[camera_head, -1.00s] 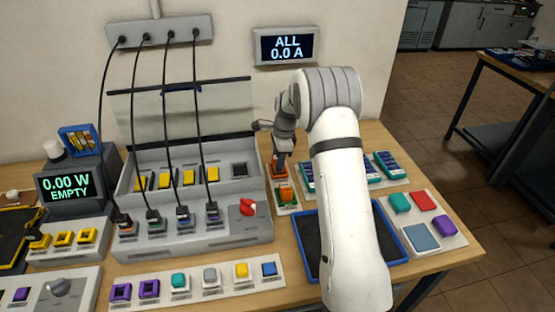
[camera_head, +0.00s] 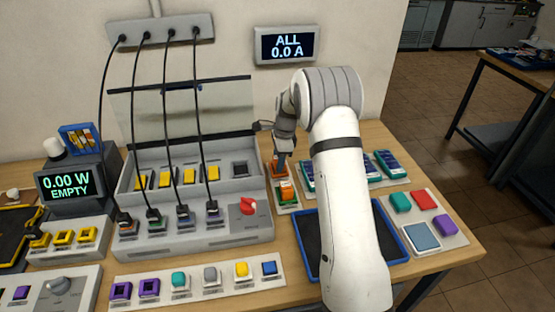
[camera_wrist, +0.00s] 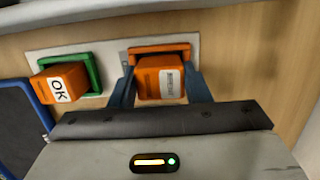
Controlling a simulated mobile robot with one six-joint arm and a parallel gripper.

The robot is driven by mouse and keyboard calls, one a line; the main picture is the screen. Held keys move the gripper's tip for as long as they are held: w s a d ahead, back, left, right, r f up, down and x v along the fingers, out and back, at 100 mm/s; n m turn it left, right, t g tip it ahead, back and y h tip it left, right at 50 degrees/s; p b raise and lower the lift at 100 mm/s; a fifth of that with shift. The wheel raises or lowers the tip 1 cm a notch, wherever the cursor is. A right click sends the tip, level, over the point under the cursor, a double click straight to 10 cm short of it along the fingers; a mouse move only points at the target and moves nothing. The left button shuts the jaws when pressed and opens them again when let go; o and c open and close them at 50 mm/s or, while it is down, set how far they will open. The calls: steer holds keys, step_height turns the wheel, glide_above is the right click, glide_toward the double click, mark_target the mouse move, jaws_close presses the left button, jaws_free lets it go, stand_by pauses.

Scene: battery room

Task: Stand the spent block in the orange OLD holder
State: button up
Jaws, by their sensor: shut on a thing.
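My gripper (camera_wrist: 160,88) is shut on an orange block (camera_wrist: 152,76) with a pale printed label, the spent block. The orange OLD holder (camera_wrist: 160,49) shows right behind the block in the wrist view. The block overlaps the holder's opening, and I cannot tell whether it is fully seated. In the head view my gripper (camera_head: 281,158) points down at the orange holder (camera_head: 277,170), and my fingers hide most of the held block.
A second orange block (camera_wrist: 58,84), marked OK, stands in the green holder (camera_wrist: 95,72) beside the orange one. The grey charger (camera_head: 235,215) is close on the left. A blue-rimmed tray (camera_head: 309,262) lies in front, partly behind my arm.

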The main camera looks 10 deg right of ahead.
steer(key=shift+f, duration=0.4)
steer(key=o, duration=0.7)
steer(key=shift+r, duration=0.15)
steer(key=shift+d+r+p, duration=0.25)
steer(key=shift+r+p, duration=0.8)
steer(key=shift+r, duration=0.75)
steer(key=shift+d+r+p, duration=0.3)
steer(key=shift+r+p, duration=0.8)
steer(key=shift+r, duration=0.65)
steer(key=shift+d+r+p, duration=0.25)
steer(key=shift+r+p, duration=0.8)
steer(key=shift+r, duration=0.75)
